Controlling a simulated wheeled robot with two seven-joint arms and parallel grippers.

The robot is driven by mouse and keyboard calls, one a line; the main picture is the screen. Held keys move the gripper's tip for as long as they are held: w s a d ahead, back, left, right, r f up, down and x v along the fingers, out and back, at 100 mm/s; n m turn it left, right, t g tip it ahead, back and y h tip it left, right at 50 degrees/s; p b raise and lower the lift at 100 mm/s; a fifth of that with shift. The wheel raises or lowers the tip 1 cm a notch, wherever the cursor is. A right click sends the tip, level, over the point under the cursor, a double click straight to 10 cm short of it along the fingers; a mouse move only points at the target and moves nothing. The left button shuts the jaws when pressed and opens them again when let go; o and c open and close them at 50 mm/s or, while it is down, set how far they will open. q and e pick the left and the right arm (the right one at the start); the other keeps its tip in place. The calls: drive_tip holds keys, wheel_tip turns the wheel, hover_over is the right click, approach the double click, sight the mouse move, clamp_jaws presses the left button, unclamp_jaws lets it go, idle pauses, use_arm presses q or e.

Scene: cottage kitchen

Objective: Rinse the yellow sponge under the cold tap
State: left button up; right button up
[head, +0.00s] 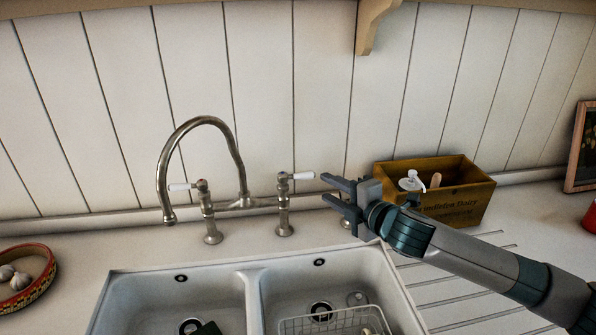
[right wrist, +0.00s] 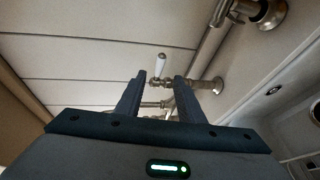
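I do not see the yellow sponge in either view. The steel tap (head: 240,160) stands behind the sink, its curved spout above the left basin. It has a left white lever (head: 180,187) and a right white lever (head: 303,175); no hot or cold marking is readable. My right gripper (head: 326,188) is open and empty, pointing left just to the right of the right lever. In the right wrist view, the white lever (right wrist: 161,63) shows between and beyond the open fingers, apart from them. No water runs. My left gripper is not recognisable.
A double white sink (head: 252,290) holds a wire rack (head: 335,322) in its right basin. A wooden box (head: 462,205) with a pump bottle stands right; a garlic bowl (head: 28,290) stands left.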

sight(296, 177)
drive_tip(key=p+x, duration=0.4)
drive_tip(key=x, duration=1.1)
drive_tip(key=shift+w+a, duration=0.2)
drive_tip(key=shift+a, duration=0.1)
clamp_jaws()
